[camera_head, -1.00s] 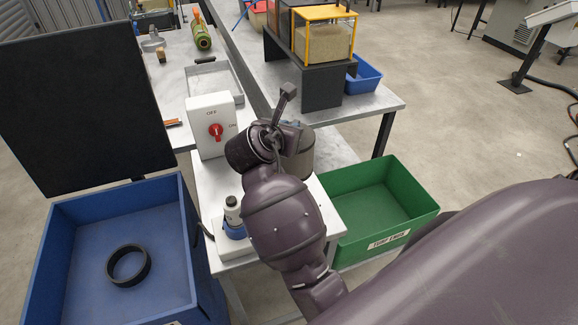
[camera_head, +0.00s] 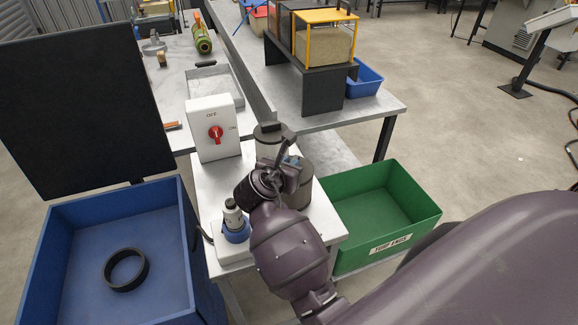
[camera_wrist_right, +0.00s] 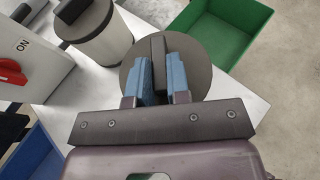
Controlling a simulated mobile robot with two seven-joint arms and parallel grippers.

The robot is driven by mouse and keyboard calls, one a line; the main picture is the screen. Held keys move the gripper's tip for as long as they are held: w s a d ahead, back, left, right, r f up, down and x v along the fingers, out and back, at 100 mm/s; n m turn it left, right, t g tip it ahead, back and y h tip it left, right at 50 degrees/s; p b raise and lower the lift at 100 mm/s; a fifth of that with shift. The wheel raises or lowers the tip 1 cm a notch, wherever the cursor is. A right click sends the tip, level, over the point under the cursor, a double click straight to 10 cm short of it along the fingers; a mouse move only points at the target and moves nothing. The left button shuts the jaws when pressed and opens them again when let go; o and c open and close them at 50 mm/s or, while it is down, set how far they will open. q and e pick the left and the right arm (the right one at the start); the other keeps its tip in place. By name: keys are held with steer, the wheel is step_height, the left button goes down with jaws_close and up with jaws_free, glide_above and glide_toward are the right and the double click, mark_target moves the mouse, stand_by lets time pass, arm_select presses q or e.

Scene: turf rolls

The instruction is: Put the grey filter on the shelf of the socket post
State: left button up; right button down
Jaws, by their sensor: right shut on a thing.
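My right gripper (camera_head: 284,163) is shut on the black bar handle of a round grey filter (camera_head: 300,186). In the right wrist view, the blue finger pads (camera_wrist_right: 160,78) press on both sides of this handle, and the filter's grey round top (camera_wrist_right: 200,72) shows around them. The filter is over the white bench top; whether it touches the top is hidden. A second canister (camera_wrist_right: 104,48), pale with a dark lid and handle, stands just behind it; its lid shows in the head view (camera_head: 268,131). I cannot clearly make out the socket post's shelf. My left gripper is out of view.
A white switch box (camera_head: 212,128) with a red knob stands behind left. A plug in a blue socket (camera_head: 235,222) is at the bench's near left. A blue bin (camera_head: 70,290) holding a black ring is left; a green bin (camera_head: 345,240) is right.

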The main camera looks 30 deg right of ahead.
steer(key=c, duration=1.5)
jaws_free()
steer(key=shift+f, duration=0.1)
steer(key=shift+c, duration=0.2)
steer(key=o, duration=0.4)
steer(key=shift+o, duration=0.2)
